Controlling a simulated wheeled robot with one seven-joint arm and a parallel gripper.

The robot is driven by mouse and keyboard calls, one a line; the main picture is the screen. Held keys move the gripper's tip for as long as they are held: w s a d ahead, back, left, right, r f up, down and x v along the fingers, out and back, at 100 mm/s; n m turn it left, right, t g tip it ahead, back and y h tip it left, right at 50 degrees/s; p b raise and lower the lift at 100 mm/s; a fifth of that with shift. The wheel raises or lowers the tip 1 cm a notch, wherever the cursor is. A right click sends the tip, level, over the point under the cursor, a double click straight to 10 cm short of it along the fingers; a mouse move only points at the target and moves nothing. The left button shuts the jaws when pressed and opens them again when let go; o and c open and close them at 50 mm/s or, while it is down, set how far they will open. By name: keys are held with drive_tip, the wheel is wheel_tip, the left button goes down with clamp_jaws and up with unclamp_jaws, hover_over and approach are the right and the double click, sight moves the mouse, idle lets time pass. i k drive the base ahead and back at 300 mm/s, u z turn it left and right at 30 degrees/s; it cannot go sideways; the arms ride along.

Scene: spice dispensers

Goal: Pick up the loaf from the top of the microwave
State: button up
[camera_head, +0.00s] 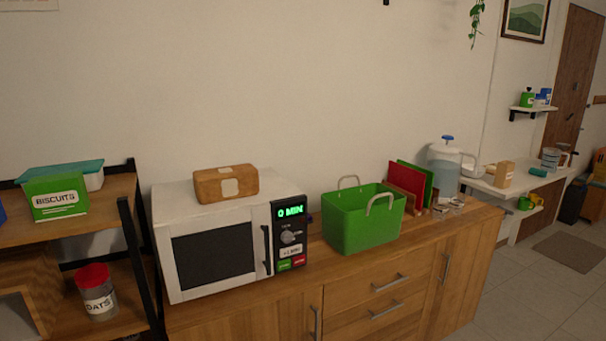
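The loaf (226,184) is a brown block with pale patches. It lies flat on top of the white microwave (214,255), near the middle and toward the back. Nothing covers it. The microwave stands on a wooden cabinet, its door shut and its green display reading 0 MIN. My gripper is not in view.
A green basket (362,219) with two handles stands right of the microwave. Red and green boards (413,183) and a clear jug (443,168) stand farther right. A dark-framed shelf (134,245) with a biscuits box (55,196) and an oats jar (97,293) is at left.

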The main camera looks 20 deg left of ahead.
sight(221, 184)
drive_tip(key=u, duration=0.1)
drive_tip(key=i, duration=0.95)
drive_tip(key=u, duration=0.85)
drive_tip(key=i, duration=0.6)
drive_tip(key=u, duration=0.65)
